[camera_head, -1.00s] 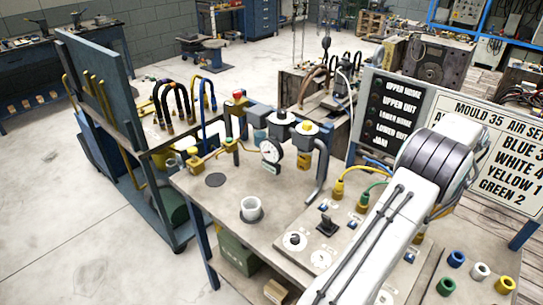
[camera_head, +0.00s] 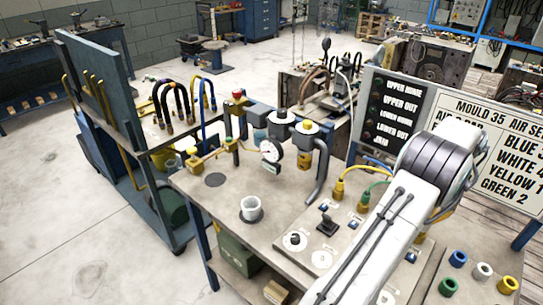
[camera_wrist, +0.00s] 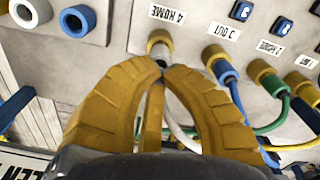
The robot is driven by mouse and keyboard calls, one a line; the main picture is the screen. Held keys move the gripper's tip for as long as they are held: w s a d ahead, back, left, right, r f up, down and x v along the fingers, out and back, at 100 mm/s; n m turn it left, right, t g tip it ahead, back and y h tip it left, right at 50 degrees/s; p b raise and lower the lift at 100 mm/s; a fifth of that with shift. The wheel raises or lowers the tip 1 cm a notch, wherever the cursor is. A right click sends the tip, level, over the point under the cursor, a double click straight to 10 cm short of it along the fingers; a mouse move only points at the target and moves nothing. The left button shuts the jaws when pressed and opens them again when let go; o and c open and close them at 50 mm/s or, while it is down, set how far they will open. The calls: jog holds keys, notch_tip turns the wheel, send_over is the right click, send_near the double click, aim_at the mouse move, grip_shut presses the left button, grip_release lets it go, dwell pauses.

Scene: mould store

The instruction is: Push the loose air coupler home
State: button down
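In the wrist view, a brass-collared coupler (camera_wrist: 160,42) sits at the port labelled "4 HOME". A white hose (camera_wrist: 176,130) runs partly hidden behind my right finger; its join to that coupler is hidden. My gripper (camera_wrist: 160,66) has its yellow fingertips together just below this coupler, at or very near it. I see nothing clearly held between them. The couplers with the blue hose (camera_wrist: 226,70) at "3 OUT", the green hose (camera_wrist: 272,85) and the yellow hose (camera_wrist: 304,90) stand in a row to the right. In the head view my arm hides the gripper.
Coloured rings (camera_head: 481,271) lie at the right front. A sign (camera_head: 490,140) stands behind and lists hose colours with numbers.

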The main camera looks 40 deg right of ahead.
jog(key=shift+f+b, duration=0.55)
jog(key=shift+f, duration=0.45)
jog(key=shift+r, duration=0.15)
jog(key=shift+r+p, duration=3.25)
jog(key=shift+r, duration=0.2)
